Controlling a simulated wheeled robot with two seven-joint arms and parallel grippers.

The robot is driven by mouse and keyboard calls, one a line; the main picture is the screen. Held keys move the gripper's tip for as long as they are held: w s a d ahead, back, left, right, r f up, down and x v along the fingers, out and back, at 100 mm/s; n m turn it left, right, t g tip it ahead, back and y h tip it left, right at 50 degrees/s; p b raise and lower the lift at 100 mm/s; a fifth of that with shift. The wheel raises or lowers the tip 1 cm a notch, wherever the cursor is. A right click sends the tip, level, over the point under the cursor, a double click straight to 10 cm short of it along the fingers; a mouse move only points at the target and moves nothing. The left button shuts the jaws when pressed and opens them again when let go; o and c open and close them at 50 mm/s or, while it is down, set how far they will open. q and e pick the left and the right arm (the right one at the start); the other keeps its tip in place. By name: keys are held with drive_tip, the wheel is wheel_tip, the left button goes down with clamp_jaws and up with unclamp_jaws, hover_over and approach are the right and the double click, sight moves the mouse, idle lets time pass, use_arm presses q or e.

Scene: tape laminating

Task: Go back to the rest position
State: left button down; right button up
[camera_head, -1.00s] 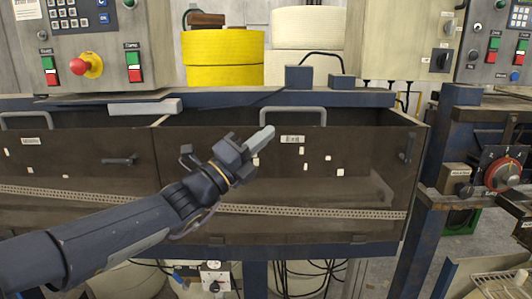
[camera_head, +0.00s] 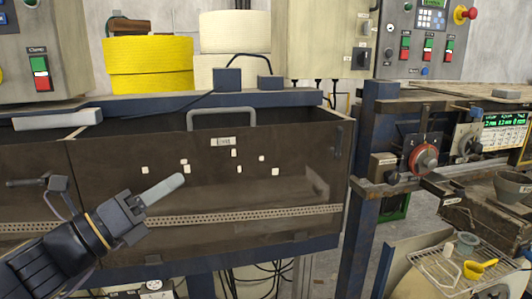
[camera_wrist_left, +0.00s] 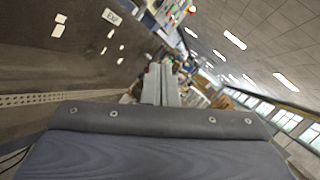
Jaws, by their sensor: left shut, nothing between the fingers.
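My left gripper (camera_head: 160,191) comes in from the lower left in the head view. Its fingers are together and empty, pointing up and to the right. It is in front of the dark panel (camera_head: 290,188) of the machine, and I cannot tell the exact gap to it. In the left wrist view the two shut fingers (camera_wrist_left: 161,85) show side by side with nothing between them. My right gripper is not in view.
A control box (camera_head: 425,40) with buttons stands at the back right. A bench with a red dial (camera_head: 424,158), a bowl (camera_head: 513,187) and a wire rack with a yellow scoop (camera_head: 478,268) is at the right. Yellow rolls (camera_head: 148,62) stand behind the machine.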

use_arm(q)
drive_tip(key=s+d+f+m+g+y, duration=0.1)
drive_tip(key=s+d+f+m+g, duration=0.4)
drive_tip(key=f+m, duration=0.5)
drive_tip(key=s+a+f+m+g+y, duration=0.2)
drive_tip(key=s+a+f+m+y, duration=0.1)
drive_tip(key=s+f+m, duration=0.4)
drive_tip(key=s+a+f+m+g+y, duration=0.3)
drive_tip(key=s+f+m+y, duration=0.3)
drive_tip(key=f+m, duration=0.6)
drive_tip(key=s+a+m, duration=0.1)
drive_tip(key=m, duration=0.3)
drive_tip(key=shift+f, duration=0.35)
